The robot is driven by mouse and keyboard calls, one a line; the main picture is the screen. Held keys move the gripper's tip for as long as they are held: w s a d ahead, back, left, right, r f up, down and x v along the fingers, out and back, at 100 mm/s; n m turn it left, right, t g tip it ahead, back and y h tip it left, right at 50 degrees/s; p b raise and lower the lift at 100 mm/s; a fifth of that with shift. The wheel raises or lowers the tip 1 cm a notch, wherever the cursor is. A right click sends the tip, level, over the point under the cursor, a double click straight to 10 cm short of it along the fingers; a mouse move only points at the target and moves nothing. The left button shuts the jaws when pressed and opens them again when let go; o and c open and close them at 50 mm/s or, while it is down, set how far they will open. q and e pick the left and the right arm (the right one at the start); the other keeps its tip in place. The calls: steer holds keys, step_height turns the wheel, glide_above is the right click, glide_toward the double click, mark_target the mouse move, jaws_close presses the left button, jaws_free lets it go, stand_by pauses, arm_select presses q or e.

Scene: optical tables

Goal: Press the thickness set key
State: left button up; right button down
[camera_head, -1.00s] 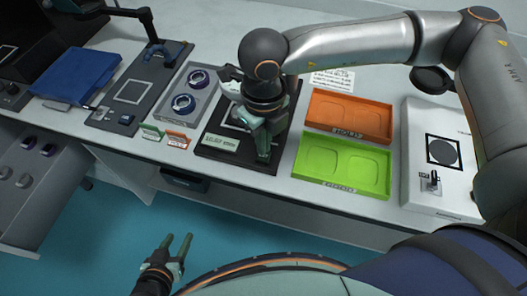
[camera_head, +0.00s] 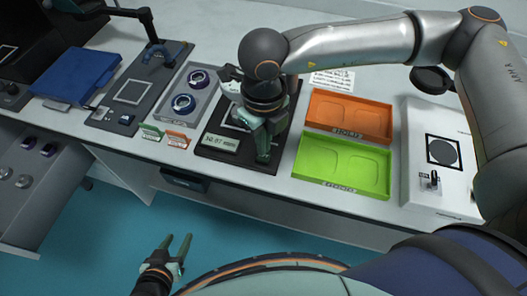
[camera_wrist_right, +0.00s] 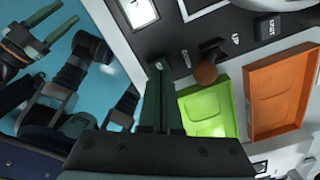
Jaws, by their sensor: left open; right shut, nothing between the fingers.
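A black gauge (camera_head: 207,151) with a pale display (camera_head: 221,143) stands on the bench below my right gripper. My right gripper (camera_head: 263,158) is shut and empty, pointing down at the gauge's right front part. In the right wrist view its closed fingers (camera_wrist_right: 158,75) are at the gauge's edge beside small white lettering. The display (camera_wrist_right: 137,12), a dark key block (camera_wrist_right: 270,27) and a round brown knob (camera_wrist_right: 205,73) show there. I cannot tell which part is the thickness set key, or whether the fingertips touch it. My left gripper (camera_head: 178,242) is open and empty, low in front of the bench.
An orange tray (camera_head: 348,114) and a green tray (camera_head: 343,166) lie right of the gauge. A grey holder (camera_head: 170,121) with two ringed parts is to its left. Small green and orange signs (camera_head: 176,140) stand at the front edge. A white device (camera_head: 443,190) is far right.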

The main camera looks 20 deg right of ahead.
arm_select(q)
steer(key=shift+f, duration=0.2)
arm_select(e)
steer(key=shift+f, duration=0.25)
arm_select(q)
steer(key=shift+w+d+b, duration=0.2)
steer(key=shift+b, duration=0.4)
arm_select(e)
steer(key=shift+f, duration=0.3)
arm_select(q)
steer(key=shift+d+f+b, duration=0.1)
steer(key=shift+f+b, duration=0.3)
steer(key=shift+b, duration=0.05)
arm_select(e)
steer(key=shift+f, duration=0.35)
arm_select(q)
steer(key=shift+r, duration=0.15)
step_height(320, 180, up, 4)
steer(key=p, duration=0.4)
arm_select(e)
step_height(320, 180, up, 8)
